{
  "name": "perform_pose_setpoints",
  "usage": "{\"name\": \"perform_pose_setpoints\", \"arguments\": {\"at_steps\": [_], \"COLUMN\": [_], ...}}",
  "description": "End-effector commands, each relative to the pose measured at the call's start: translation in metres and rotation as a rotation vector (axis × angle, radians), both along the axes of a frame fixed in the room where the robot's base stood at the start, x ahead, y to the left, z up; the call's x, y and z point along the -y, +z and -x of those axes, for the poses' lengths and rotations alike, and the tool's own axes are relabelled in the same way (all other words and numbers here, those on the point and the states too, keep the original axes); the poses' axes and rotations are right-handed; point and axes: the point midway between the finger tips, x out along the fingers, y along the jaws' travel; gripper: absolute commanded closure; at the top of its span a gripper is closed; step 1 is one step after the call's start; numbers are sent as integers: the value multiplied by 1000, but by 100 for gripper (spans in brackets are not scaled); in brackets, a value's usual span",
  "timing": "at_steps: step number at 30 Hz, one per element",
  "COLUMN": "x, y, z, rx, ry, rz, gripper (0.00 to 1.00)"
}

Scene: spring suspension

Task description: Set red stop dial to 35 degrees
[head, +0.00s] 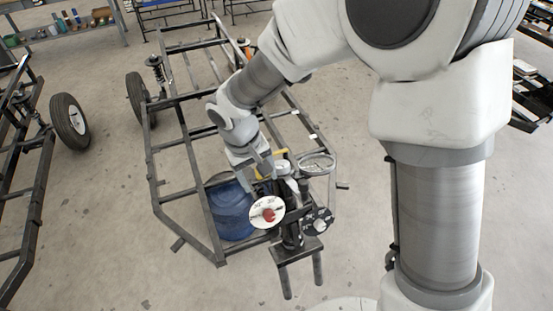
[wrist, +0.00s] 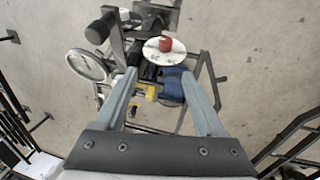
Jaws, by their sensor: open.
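The red stop dial (head: 268,215) is a red knob at the centre of a round white plate (head: 258,203) with dark markings. The markings are too small to read for an exact angle. In the wrist view the red knob (wrist: 165,44) stands up from the white plate (wrist: 152,54), beyond my fingertips. My gripper (wrist: 158,72) is open and empty, its two grey fingers spread apart, short of the knob. In the head view my gripper (head: 262,172) is above and slightly left of the dial, partly hidden by my own wrist.
A blue drum (head: 232,212) stands behind to the left. Black frame tubes (head: 185,240) surround the assembly. Open floor (head: 100,240) lies to the left.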

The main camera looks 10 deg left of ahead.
Motion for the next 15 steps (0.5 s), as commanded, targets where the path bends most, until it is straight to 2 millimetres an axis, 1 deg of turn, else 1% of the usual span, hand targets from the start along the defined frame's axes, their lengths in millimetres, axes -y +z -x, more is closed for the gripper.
{"name": "perform_pose_setpoints", "arguments": {"at_steps": [1, 3, 8, 11, 15], "x": [-6, -10, -10, -6, -2], "y": [-5, -11, -26, -42, -72], "z": [2, 3, 3, 2, -1], "rx": [-8, -14, -17, -20, -20], "ry": [12, 18, 20, 20, 21], "rz": [2, 2, 6, 7, 7], "gripper": [28, 28, 28, 28, 28]}}
